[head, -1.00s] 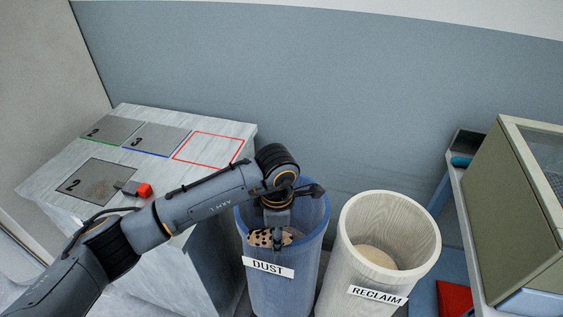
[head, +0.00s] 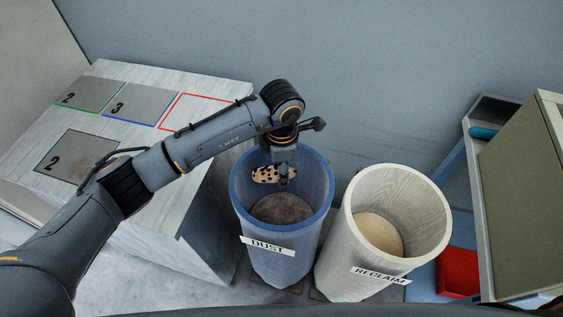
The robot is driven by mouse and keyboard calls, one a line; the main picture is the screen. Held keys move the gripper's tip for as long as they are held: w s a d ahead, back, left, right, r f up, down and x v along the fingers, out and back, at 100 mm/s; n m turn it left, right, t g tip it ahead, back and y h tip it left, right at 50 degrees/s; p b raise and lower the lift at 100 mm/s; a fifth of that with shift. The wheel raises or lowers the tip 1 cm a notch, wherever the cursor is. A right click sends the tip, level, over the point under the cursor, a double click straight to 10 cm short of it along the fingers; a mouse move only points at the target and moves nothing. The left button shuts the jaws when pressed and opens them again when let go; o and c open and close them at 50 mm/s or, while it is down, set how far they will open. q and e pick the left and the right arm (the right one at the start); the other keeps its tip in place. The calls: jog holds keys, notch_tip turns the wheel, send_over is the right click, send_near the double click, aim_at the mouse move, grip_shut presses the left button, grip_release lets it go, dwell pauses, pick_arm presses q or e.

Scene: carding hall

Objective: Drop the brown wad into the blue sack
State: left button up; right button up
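The brown wad (head: 268,174) is a tan lump with dark spots. My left gripper (head: 284,178) points down with a finger across the wad's right part and is shut on it. The wad hangs over the mouth of the blue sack (head: 281,256), a tall open container labelled DUST. It appears inside the rim outline, with brown-grey material visible below it. The gripper hides part of the wad, and the far finger is hidden. My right gripper is not in view.
A pale sack (head: 343,260) labelled RECLAIM stands close to the right of the blue one. A whitish cabinet (head: 150,215) with grey plates marked 2 and 3 stands left. A red tray (head: 458,272) and a green-grey panelled unit (head: 530,200) are at right.

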pick_arm(q)
notch_tip(320, 180, down, 3)
jog(key=shift+w+f+b, duration=0.15)
jog(key=shift+b, duration=0.4)
jog(key=o, duration=1.2)
notch_tip(320, 180, up, 12)
jog(key=shift+r, duration=0.1)
